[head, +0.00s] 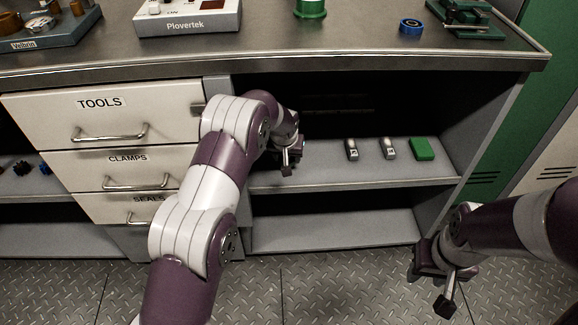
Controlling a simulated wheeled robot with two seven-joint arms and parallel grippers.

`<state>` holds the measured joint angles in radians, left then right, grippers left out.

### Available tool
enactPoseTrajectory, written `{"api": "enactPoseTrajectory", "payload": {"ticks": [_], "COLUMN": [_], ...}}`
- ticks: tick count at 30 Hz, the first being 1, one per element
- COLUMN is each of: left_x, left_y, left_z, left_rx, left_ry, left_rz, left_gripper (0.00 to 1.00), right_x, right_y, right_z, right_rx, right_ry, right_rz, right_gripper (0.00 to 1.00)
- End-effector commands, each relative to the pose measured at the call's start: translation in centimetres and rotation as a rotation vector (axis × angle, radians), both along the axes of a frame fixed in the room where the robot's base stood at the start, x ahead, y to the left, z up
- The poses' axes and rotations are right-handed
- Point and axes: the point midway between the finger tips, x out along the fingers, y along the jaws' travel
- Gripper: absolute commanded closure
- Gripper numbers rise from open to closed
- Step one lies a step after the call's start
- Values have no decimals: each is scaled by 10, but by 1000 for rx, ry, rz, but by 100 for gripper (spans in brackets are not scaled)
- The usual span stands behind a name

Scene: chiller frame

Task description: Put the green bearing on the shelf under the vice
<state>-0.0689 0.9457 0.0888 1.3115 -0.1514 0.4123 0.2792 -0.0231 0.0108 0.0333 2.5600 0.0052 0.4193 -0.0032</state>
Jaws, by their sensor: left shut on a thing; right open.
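The green vice (466,20) stands on the bench top at the far right. Below it is an open bay with a middle shelf (335,174). My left gripper (290,163) is at the left part of this bay, just above the middle shelf's front. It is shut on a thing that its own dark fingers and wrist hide. I cannot make out a green bearing in it or elsewhere. My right gripper (440,285) is open and empty, low in front of the bay's right side, above the floor.
Two small grey parts (351,149) (388,148) and a green block (422,148) lie on the middle shelf's right. The lower shelf (335,228) looks bare. A blue ring (411,26) and green spool (310,8) are on the bench. Drawers (108,110) stand left.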

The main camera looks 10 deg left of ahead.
Motion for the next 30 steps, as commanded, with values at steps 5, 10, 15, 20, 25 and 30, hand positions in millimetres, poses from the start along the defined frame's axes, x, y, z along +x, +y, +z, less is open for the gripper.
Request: {"api": "enactPoseTrajectory", "payload": {"ticks": [5, 10, 15, 20, 25, 30], "left_x": [-1, 0, 0, 0, 0, 0], "left_y": [1, 0, 0, 0, 0, 0], "left_z": [-33, -38, -40, -42, -42, -36], "left_rx": [0, -1, -1, 0, 0, 0], "left_ry": [2, -2, -1, 0, 0, -1], "left_rz": [0, 1, 1, 1, 0, 1], "left_gripper": [86, 86, 86, 21, 21, 21], "right_x": [0, 0, 0, 0, 0, 0], "right_y": [0, 0, 0, 0, 0, 0], "right_z": [-17, -18, -18, -19, -19, -16], "right_rx": [0, 0, 0, 0, 0, 0], "right_ry": [0, 0, 0, 0, 0, 0], "right_rz": [0, 0, 0, 0, 0, 0], "right_gripper": [57, 57, 57, 57, 57, 57]}}
